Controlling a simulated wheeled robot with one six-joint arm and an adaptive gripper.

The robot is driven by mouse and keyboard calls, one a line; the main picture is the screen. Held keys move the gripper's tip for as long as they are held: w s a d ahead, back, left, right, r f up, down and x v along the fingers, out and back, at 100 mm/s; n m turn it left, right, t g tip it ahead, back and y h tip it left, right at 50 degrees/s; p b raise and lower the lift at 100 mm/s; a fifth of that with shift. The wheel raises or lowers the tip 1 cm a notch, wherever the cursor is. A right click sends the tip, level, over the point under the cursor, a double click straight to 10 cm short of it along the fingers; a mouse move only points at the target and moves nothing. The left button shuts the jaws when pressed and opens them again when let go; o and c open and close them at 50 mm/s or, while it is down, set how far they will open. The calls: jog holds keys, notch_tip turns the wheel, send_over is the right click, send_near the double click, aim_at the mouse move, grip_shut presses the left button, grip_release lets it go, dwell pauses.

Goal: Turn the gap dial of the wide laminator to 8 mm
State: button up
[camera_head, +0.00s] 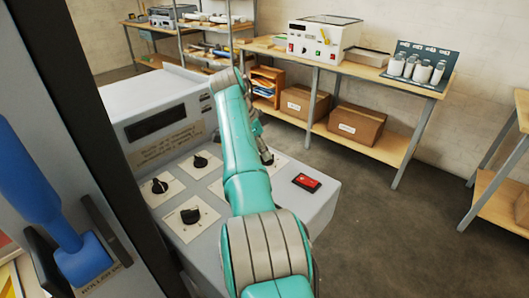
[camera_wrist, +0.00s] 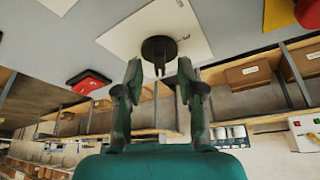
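The wide laminator (camera_head: 150,98) is a grey machine with a dark display window and a sloped control panel. Several black dials on cream plates show on it, including an upper one (camera_head: 201,161), a left one (camera_head: 159,186) and a lower one (camera_head: 191,215). I cannot see contact. The dial labels and scales are too small to read, so I cannot tell which is the gap dial.
A red rocker switch (camera_head: 307,182) sits at the panel's right end. A dark post and a blue handle (camera_head: 40,190) stand close at the left. A bench (camera_head: 345,68) with a smaller machine (camera_head: 318,40) and bottles stands behind.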

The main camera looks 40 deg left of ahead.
jog(key=v, duration=1)
jog(key=shift+r, duration=0.15)
jog(key=shift+s+a, duration=0.1)
jog(key=shift+s, duration=0.05)
